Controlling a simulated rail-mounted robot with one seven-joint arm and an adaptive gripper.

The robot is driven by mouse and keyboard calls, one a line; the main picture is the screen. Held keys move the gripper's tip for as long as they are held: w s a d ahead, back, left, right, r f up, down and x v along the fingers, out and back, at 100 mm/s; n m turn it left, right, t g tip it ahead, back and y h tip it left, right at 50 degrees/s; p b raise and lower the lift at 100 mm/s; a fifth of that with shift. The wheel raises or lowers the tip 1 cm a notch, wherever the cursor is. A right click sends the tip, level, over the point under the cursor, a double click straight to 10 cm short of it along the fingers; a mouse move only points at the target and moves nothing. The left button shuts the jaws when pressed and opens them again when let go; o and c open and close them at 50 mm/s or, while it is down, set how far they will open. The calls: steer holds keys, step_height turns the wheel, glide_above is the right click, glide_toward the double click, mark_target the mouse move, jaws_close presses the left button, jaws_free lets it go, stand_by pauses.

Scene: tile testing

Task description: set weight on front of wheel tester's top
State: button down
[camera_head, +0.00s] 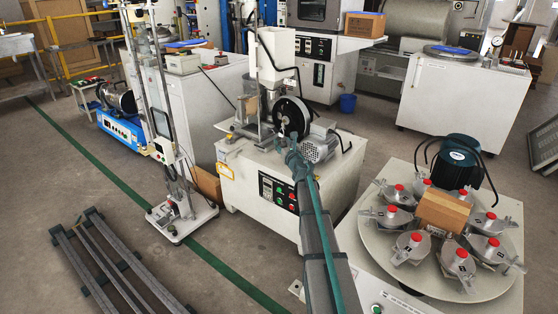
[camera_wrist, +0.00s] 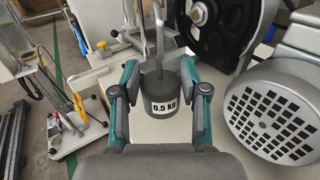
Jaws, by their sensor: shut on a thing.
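The weight (camera_wrist: 158,84) is a dark grey cylinder with a "0.5 kg" label and a hooked rod on top, upright in the wrist view. My gripper (camera_wrist: 159,70) has its fingers on both sides of it and is shut on it. The wheel tester (camera_head: 263,180) is a white cabinet with a black wheel and a grey motor on top; my gripper (camera_head: 293,157) is at the front of its top in the head view. There the weight is hidden behind my arm. The tester's top (camera_wrist: 222,128) lies below and around the weight; I cannot tell whether they touch.
The grey motor (camera_wrist: 278,115) is close on the right in the wrist view, and the black wheel (camera_wrist: 217,35) is behind. A turntable machine (camera_head: 440,240) with red-topped clamps stands to the right. A tall stand (camera_head: 165,110) is to the left.

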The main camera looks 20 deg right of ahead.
steer(key=shift+w+f+b, duration=0.65)
steer(key=shift+w+f, duration=0.5)
steer(key=shift+f, duration=0.25)
steer(key=f+b, duration=0.1)
steer(key=w+f+b, duration=0.1)
steer(key=f, duration=0.1)
steer(key=shift+w+a+f, duration=0.1)
steer(key=shift+f, duration=0.5)
steer(key=shift+f+b, duration=0.2)
steer(key=shift+b, duration=0.15)
steer(key=c, duration=0.6)
jaws_free()
steer(key=shift+r, duration=0.15)
